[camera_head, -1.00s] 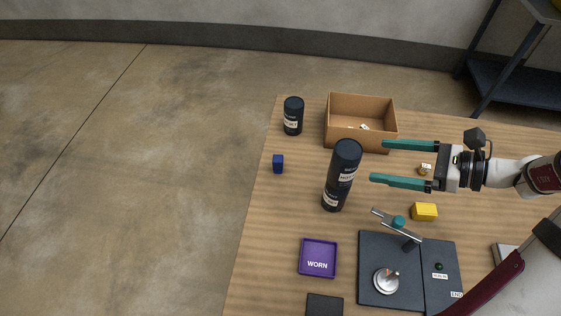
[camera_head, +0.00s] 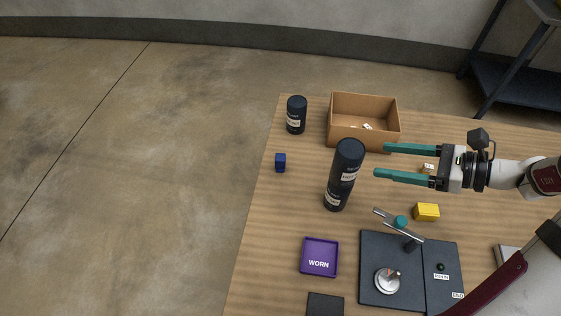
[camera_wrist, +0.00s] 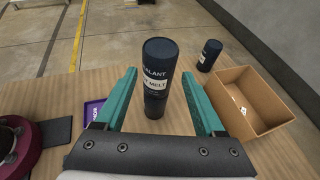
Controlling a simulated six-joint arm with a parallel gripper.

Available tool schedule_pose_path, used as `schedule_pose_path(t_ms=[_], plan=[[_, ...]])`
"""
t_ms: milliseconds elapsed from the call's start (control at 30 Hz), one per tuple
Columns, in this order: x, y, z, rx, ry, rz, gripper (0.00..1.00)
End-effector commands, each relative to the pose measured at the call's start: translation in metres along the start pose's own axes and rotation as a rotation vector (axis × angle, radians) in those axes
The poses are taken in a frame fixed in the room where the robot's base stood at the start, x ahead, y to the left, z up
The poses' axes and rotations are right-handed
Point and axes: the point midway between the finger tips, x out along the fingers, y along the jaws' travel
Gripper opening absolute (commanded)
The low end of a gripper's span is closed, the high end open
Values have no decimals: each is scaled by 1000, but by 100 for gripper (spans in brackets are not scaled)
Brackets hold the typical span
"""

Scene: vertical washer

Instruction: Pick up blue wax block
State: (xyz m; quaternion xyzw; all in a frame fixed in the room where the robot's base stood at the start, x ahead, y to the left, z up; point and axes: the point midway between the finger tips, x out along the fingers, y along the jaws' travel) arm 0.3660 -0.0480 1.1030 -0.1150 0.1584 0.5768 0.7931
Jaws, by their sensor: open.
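The blue wax block (camera_head: 280,162) is a small dark blue cube on the table near its left edge in the head view. It stands left of the tall dark canister stack (camera_head: 344,175) and in front of the smaller dark canister (camera_head: 296,114). My gripper (camera_head: 379,161) is open and empty, right of the tall stack, with its teal fingers pointing left. In the wrist view the fingers (camera_wrist: 162,92) spread to either side of the tall stack (camera_wrist: 158,75), which shows beyond them. I cannot see the blue block in the wrist view.
A cardboard box (camera_head: 364,145) stands at the back. A yellow block (camera_head: 427,211) lies below my gripper. A purple WORN tray (camera_head: 319,257) and a dark board with a metal fixture (camera_head: 372,246) are in front. Bare table lies between the blue block and the purple tray.

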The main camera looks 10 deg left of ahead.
Motion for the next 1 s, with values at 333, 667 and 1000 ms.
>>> schedule_pose_path(t_ms=[333,667,1000], plan=[[-6,-32,56,-43,-7,89,71],[48,-85,77,-123,-9,289,71],[120,-95,-6,-144,-4,381,71]])
